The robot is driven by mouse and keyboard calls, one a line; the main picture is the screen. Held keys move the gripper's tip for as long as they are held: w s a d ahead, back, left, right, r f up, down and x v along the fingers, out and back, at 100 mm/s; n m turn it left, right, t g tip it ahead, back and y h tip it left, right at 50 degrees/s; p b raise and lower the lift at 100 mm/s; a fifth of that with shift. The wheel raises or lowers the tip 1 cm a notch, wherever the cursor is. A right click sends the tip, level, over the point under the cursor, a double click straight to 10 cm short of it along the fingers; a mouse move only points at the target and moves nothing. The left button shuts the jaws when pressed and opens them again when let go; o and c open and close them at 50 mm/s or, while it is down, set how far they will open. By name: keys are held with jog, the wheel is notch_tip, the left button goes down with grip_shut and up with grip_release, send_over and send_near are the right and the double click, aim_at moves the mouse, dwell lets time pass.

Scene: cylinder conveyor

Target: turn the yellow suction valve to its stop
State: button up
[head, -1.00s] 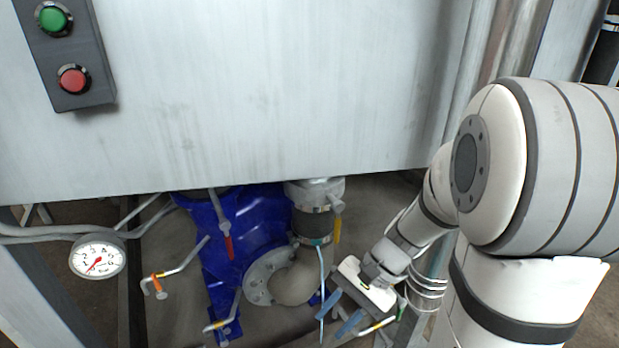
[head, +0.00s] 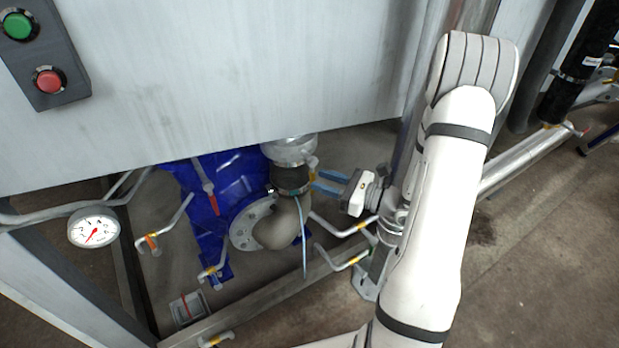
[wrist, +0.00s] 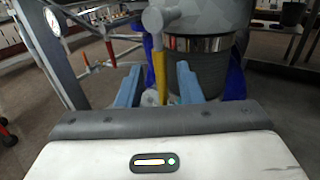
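The yellow suction valve handle (wrist: 159,75) hangs down from a grey valve stub (wrist: 160,18) on the pipe in the wrist view. In the head view only a small bit of yellow (head: 313,174) shows beside the dark pipe sleeve, partly hidden by my fingers. My gripper (wrist: 159,84) is open, with one blue finger on each side of the yellow handle. A gap shows between the handle and each finger. In the head view my gripper (head: 316,181) reaches in from the right, with its fingertips close to the pipe.
A blue pump (head: 228,178) with a red-handled lever (head: 210,200) stands left of the pipe. A grey tank (head: 230,70) overhangs it. Bent thin pipes and a pressure gauge (head: 94,231) are at the left. A thin light-blue line (head: 302,240) hangs by the elbow.

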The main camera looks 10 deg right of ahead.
aim_at(313, 178)
jog(key=shift+x, duration=1.8)
jog(key=shift+c, duration=0.5)
jog(key=shift+s, duration=0.1)
grip_shut()
